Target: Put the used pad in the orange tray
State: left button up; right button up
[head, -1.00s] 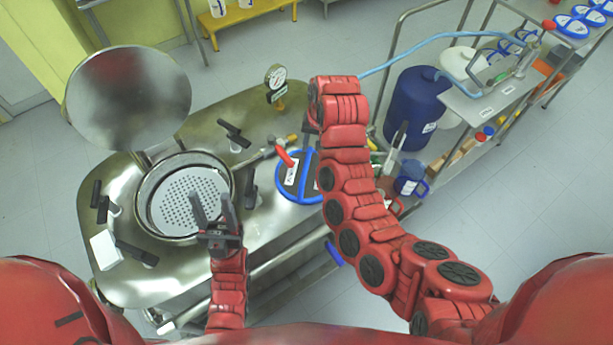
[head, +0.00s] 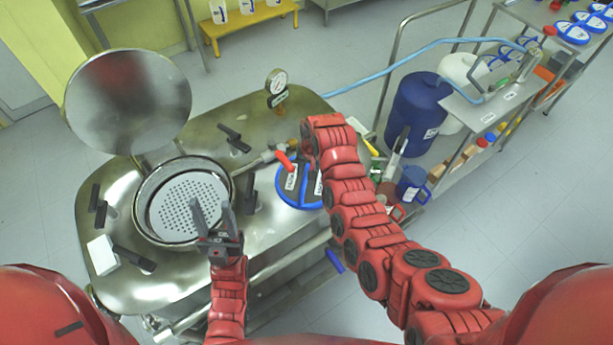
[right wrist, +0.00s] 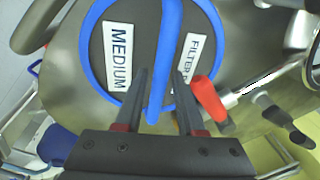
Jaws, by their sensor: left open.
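A white perforated disc (head: 186,207) lies in the round steel opening on the left of the vessel top. I cannot tell whether it is the used pad. My left gripper (head: 210,204) is open, over the near right edge of this opening, with nothing between its fingers. My right gripper (right wrist: 162,72) is open over a dark round lid (right wrist: 125,95) with a blue rim and blue bar, labelled MEDIUM and FILTER. The bar shows between its fingers with gaps. In the head view my arm hides it. Something orange (head: 551,76) on the far right trolley may be the orange tray, partly hidden.
A polished round cover (head: 128,102) stands raised behind the opening. Black clamps and a white block (head: 103,254) surround the opening. A red-handled valve (head: 285,160) and a gauge (head: 277,85) stand near the lid. A blue drum (head: 418,105) stands by the trolley.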

jog(key=shift+f, duration=0.3)
jog(key=shift+f+b, duration=0.25)
jog(key=shift+b, duration=0.1)
grip_shut()
dwell(0.4)
